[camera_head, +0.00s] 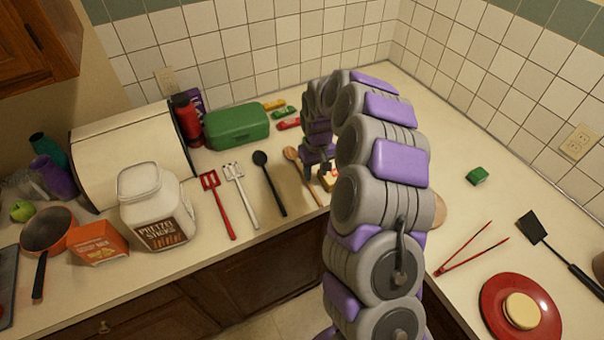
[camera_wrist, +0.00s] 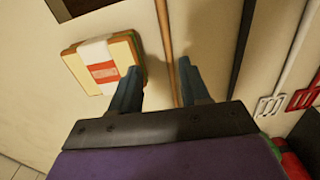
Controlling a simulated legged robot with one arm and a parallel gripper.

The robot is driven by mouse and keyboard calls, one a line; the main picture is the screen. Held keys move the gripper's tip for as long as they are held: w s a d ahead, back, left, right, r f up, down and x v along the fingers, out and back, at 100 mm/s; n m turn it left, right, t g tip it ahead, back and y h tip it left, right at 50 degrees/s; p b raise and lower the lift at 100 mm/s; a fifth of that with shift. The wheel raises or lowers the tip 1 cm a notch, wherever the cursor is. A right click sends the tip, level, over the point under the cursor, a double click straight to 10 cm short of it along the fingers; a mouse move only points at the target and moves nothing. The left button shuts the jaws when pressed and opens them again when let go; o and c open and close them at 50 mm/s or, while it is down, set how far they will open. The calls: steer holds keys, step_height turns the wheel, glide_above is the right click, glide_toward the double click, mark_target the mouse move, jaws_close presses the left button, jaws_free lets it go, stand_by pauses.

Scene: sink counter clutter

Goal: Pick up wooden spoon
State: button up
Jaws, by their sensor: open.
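The wooden spoon (camera_head: 305,177) lies on the counter in the head view, just left of my arm, with its bowl toward the wall and its handle toward the front edge. In the wrist view its thin handle (camera_wrist: 166,45) runs from the top edge down to between my fingertips. My gripper (camera_wrist: 158,78) is open, with one finger on each side of the handle. Whether the fingers touch the spoon cannot be told. In the head view my gripper (camera_head: 322,170) is partly hidden by my arm. The spoon's bowl is not visible in the wrist view.
A wrapped sandwich-like item (camera_wrist: 104,62) lies close left of my left finger in the wrist view. A black spoon (camera_head: 269,182), white spatula (camera_head: 239,192) and red spatula (camera_head: 217,204) lie left of the wooden spoon. A green box (camera_head: 237,127) stands behind them.

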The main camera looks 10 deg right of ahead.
mark_target(311, 188)
steer(key=shift+d+f, duration=0.1)
steer(key=shift+f, duration=0.55)
steer(key=f, duration=0.1)
steer(key=a+f, duration=0.1)
steer(key=a+f+b, duration=0.1)
steer(key=f, duration=0.1)
steer(key=shift+s, duration=0.25)
steer(key=shift+f, duration=0.45)
steer(key=shift+d, duration=0.55)
steer(key=shift+c, duration=1.7)
steer(key=shift+a, duration=0.4)
jaws_close()
steer(key=shift+d, duration=0.1)
